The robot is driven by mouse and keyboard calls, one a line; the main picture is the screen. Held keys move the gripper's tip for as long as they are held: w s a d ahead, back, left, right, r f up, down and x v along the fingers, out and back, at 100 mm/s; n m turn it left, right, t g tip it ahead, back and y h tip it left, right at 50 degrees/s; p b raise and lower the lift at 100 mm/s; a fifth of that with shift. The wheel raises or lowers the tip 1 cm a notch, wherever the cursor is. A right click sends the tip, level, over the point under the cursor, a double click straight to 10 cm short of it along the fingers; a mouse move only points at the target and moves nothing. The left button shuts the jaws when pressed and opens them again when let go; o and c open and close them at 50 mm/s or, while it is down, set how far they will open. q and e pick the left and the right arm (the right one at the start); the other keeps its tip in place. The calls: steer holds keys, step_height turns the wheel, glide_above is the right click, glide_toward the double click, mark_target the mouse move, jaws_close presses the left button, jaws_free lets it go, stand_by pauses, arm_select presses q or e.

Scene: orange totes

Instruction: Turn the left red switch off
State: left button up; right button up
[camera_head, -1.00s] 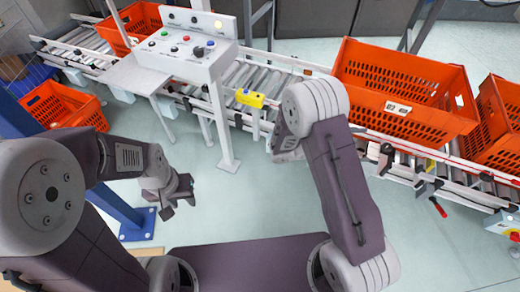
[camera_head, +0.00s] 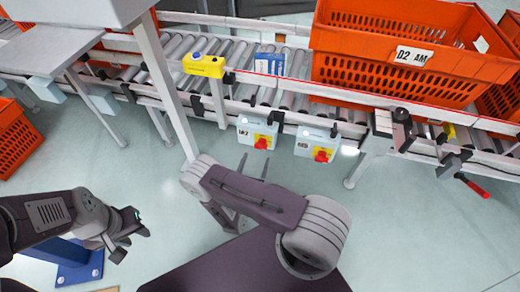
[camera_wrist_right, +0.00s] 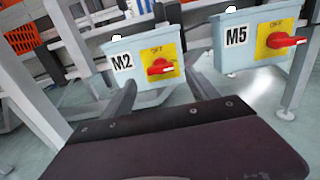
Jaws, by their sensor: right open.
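The left red switch (camera_head: 261,143) is a red handle on a yellow plate on a grey-blue box under the conveyor's near rail. In the right wrist view its box reads M2, and the red handle (camera_wrist_right: 160,67) lies roughly level under the word OFF. The right red switch (camera_head: 322,155) sits on a similar box reading M5, and its handle (camera_wrist_right: 286,40) also lies roughly level. My right gripper (camera_head: 254,167) is open and empty, just in front of and below the left box, apart from the handle. My left gripper (camera_head: 130,238) is open and empty, low at the left.
The roller conveyor (camera_head: 290,92) runs across behind the switches and carries a large orange tote (camera_head: 405,75). A yellow button box (camera_head: 206,66) is fixed to the rail. A red-handled lever (camera_head: 472,185) sticks out at the right. A white post (camera_head: 170,90) stands left of the switches.

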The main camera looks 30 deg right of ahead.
mark_target(261, 146)
steer(key=b+x, duration=0.1)
steer(key=x, duration=0.2)
steer(key=b+x, duration=0.2)
steer(key=x, duration=0.1)
steer(key=shift+w+d+f, duration=0.15)
steer(key=shift+d+f, duration=0.1)
steer(key=shift+w+d+r, duration=0.15)
steer(key=shift+w+d, duration=0.1)
steer(key=shift+w, duration=0.05)
steer(key=c, duration=1.4)
